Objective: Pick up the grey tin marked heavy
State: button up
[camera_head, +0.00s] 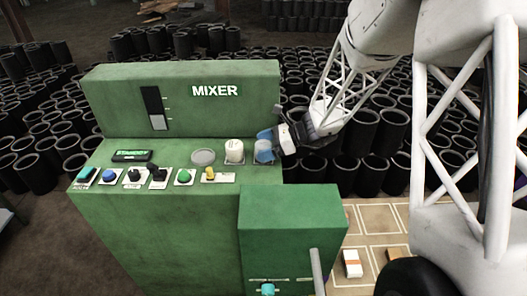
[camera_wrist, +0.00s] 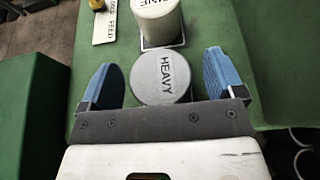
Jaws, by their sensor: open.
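The grey tin marked HEAVY (camera_wrist: 166,80) stands upright on the green mixer top, its lid facing the wrist camera. My gripper (camera_wrist: 165,72) is open, with one blue finger on the left of the tin and one on the right. Gaps show between the fingers and the lid. In the head view my gripper (camera_head: 264,142) reaches in from the right over the tin (camera_head: 263,157), which the near finger partly covers. The tin's lower side is hidden in the wrist view.
A white tin (camera_head: 235,151) stands just left of the grey tin; its lettering is cut off in the wrist view. A flat grey disc (camera_head: 203,157) lies farther left. Knobs and buttons line the green mixer's (camera_head: 150,240) front edge. A panel marked MIXER (camera_head: 215,90) rises behind.

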jog(key=shift+a+f, duration=0.1)
dwell(0.5)
jog(key=c, duration=1.1)
